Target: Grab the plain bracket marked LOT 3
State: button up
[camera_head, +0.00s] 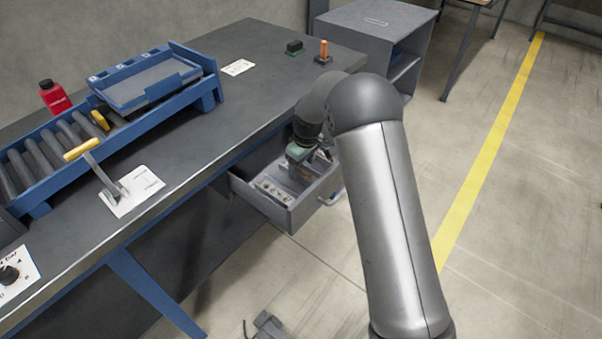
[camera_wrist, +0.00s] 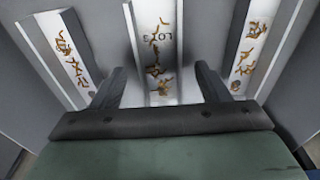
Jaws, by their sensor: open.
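In the wrist view three pale metal brackets lie side by side. The middle bracket (camera_wrist: 153,50) carries the mark "LOT 3", upside down in this view, and has orange-brown streaks on it. The left bracket (camera_wrist: 66,55) and right bracket (camera_wrist: 255,45) have similar streaks; I read no lot mark on them. My gripper (camera_wrist: 160,86) is open, its two fingers apart on either side of the middle bracket's near part, with nothing held. Whether they touch it or are at its height, I cannot tell.
The grey drawer hangs open under the dark workbench (camera_head: 240,100), its walls close around my gripper. The bench holds a roller conveyor with a blue tray (camera_head: 150,85), a red bottle (camera_head: 54,97) and a yellow-handled lever (camera_head: 85,150). A grey cabinet (camera_head: 370,40) stands behind.

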jog(key=shift+f, duration=0.8)
jog(key=c, duration=1.1)
